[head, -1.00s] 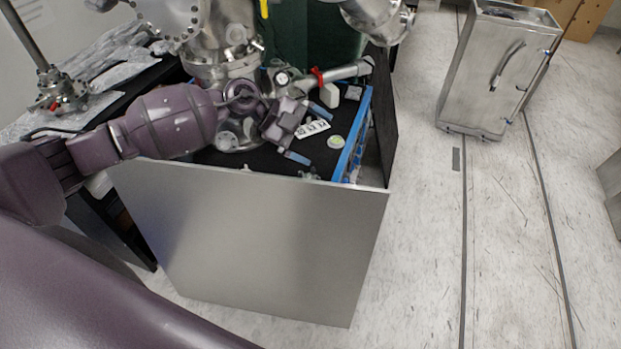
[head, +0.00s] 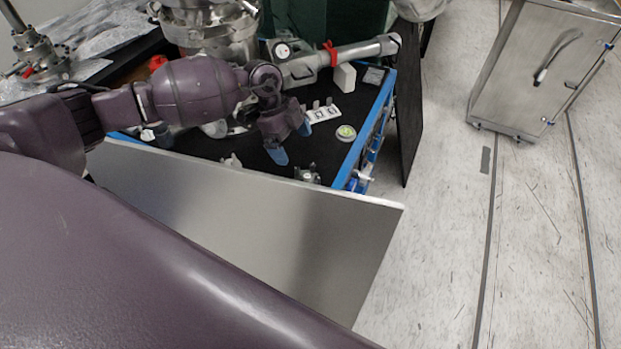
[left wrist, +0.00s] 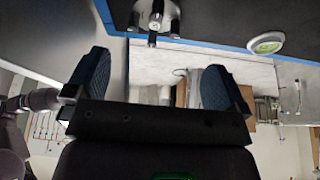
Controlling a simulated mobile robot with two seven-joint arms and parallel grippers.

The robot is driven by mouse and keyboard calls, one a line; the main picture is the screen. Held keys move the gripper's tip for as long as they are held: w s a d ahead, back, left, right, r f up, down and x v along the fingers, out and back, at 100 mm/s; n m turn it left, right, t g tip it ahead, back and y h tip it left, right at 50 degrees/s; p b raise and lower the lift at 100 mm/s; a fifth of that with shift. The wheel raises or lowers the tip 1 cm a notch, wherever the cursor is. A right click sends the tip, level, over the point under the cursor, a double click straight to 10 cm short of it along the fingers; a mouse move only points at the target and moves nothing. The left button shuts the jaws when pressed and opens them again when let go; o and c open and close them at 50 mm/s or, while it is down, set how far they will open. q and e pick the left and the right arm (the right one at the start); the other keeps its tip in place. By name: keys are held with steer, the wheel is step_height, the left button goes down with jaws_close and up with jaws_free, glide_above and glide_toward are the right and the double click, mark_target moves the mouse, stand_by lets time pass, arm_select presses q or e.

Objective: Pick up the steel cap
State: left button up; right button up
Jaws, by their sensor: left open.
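A small shiny steel piece (head: 307,174), which looks like the steel cap, sits on the black bench top (head: 318,150) by its front edge. In the left wrist view the steel piece (left wrist: 153,18) shows at the top, with rounded knobs, beyond the fingertips. My left gripper (head: 293,140) is open, with blue fingertips apart and nothing between them. It is over the bench, behind and slightly left of the steel piece, not touching it. In the left wrist view the open left gripper (left wrist: 155,78) shows both fingers. My right gripper is not in view.
A green-and-white disc (head: 346,132) and a white plate with small parts (head: 323,115) lie close to the gripper. A steel chamber with a gauge (head: 283,50) stands behind. The floor right is open before a steel cabinet (head: 535,70).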

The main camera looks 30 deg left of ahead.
mark_target(307, 176)
arm_select(q)
steer(key=x, duration=0.6)
steer(key=b+x, duration=0.1)
steer(key=x, duration=0.3)
steer(key=shift+s+d, duration=0.15)
steer(key=shift+s, duration=0.2)
steer(key=shift+r, duration=0.15)
steer(key=c, duration=0.9)
